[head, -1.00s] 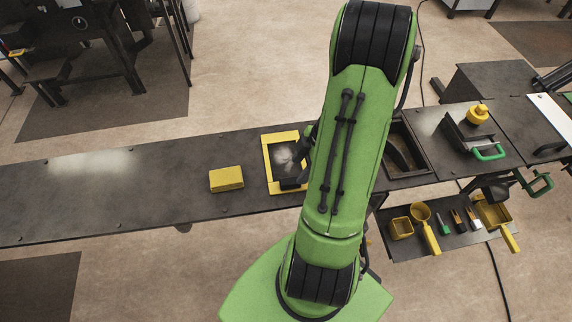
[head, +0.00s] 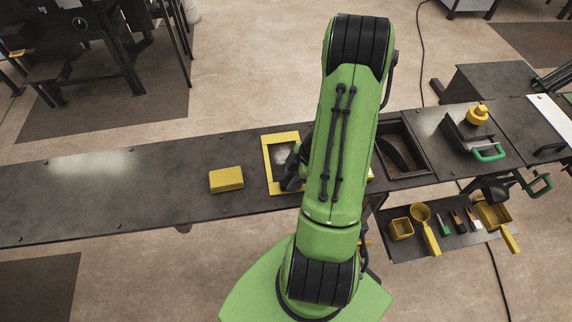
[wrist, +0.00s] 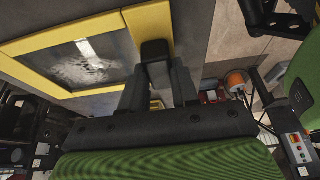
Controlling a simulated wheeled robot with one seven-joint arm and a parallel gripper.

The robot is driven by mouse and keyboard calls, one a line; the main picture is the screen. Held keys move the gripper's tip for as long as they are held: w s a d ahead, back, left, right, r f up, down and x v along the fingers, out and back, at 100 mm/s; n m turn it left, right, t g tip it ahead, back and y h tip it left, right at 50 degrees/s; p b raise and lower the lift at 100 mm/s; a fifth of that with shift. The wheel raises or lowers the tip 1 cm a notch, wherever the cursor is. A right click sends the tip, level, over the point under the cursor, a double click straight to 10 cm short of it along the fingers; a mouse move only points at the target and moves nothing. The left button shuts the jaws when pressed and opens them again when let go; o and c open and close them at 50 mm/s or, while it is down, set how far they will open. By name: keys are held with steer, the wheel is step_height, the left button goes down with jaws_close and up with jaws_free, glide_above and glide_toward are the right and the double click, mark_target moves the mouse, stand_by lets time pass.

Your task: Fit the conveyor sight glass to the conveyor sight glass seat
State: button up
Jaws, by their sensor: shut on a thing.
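The conveyor sight glass (head: 267,165) is a yellow rectangular frame around a greyish pane with a whitish patch. It lies on the dark bench, left of my arm. It fills the upper left of the wrist view (wrist: 148,20). My gripper (wrist: 157,58) is shut at the rim of its frame; the fingers cover part of that rim. In the head view my gripper (head: 292,172) is at the frame's right side, partly hidden by my arm. The conveyor sight glass seat (head: 424,150) appears to be the dark-rimmed rectangular opening right of my arm, with a curved dark part inside.
A yellow block (head: 227,179) lies on the bench left of the frame. A dark bracket with a green handle (head: 488,153) and a yellow knob (head: 477,114) stand right of the opening. A lower shelf holds yellow scoops (head: 421,212). The bench's left part is clear.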

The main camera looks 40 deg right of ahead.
jaws_close()
step_height(320, 180, up, 10)
steer(key=shift+p, duration=0.45)
stand_by(0.5)
steer(key=s+d+p, duration=0.2)
steer(key=s+d, duration=0.5)
steer(key=d, duration=0.3)
steer(key=s+d+f+p, duration=0.1)
steer(key=s+d+p, duration=0.2)
steer(key=s+d, duration=0.4)
steer(key=s+d+f+p, duration=0.1)
steer(key=s+d+p, duration=0.2)
steer(key=s+d, duration=0.4)
steer(key=d, duration=0.6)
steer(key=shift+d+f, duration=0.15)
steer(key=shift+d, duration=0.15)
